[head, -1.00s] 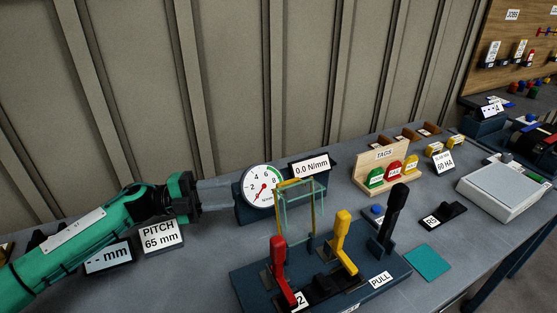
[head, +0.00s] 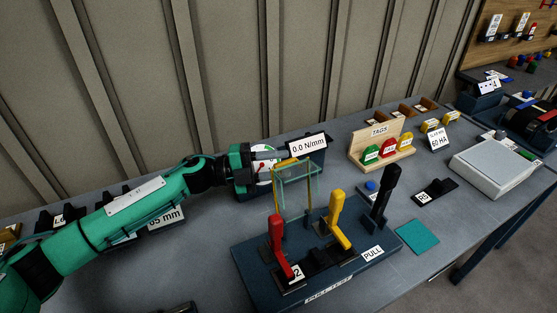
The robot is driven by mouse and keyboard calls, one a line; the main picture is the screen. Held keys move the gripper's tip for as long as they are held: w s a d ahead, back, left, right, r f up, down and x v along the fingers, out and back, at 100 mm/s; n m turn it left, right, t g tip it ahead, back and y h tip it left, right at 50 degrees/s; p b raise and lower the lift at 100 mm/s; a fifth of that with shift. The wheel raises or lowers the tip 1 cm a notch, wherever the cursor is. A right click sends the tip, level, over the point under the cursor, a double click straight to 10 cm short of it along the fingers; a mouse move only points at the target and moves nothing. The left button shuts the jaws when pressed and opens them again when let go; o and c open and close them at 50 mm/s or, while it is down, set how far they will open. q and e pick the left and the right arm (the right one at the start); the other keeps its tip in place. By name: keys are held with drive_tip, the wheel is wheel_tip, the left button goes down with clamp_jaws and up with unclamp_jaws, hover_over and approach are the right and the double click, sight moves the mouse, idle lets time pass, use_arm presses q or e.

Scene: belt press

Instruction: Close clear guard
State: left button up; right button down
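The clear guard (head: 297,184) stands raised over the press fixture (head: 325,259). It is a see-through panel with green edges on thin yellowish posts, with a yellow bar (head: 286,162) at its top left. My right gripper is not in view.
The 0.0 N/mm display (head: 309,145) stands behind the guard. A tag rack (head: 381,143) and a grey scale (head: 495,166) are to the right.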

use_arm(q)
drive_tip(key=shift+d, duration=0.2)
clamp_jaws()
